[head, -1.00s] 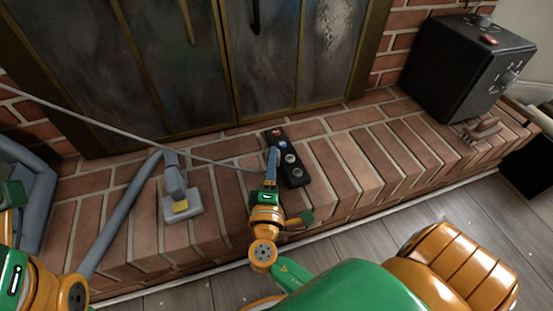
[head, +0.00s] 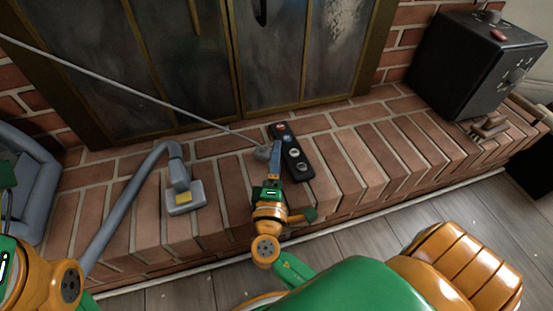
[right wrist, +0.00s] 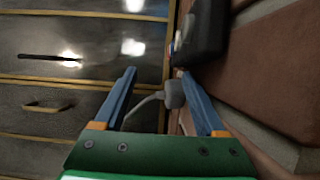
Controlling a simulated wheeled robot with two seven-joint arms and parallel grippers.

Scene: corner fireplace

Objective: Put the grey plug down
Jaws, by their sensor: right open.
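The grey plug (head: 262,154) rests on the brick hearth, just left of the black strip with buttons. A thin grey cord runs from it to the upper left. In the right wrist view the plug (right wrist: 175,94) and its cord show between the two blue fingers. My right gripper (head: 276,147) is open, its fingers pointing toward the fireplace beside the plug. The wrist view shows the open fingers (right wrist: 158,73) apart, with the plug near the right-hand finger; whether they touch is unclear. Only part of my left arm shows at the left edge; its fingers are out of view.
The black strip (head: 293,155) lies right beside my right gripper. A grey hose with a nozzle head (head: 184,194) lies on the hearth to the left. A black box with knobs (head: 475,65) stands far right. Fireplace doors (head: 285,55) rise behind.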

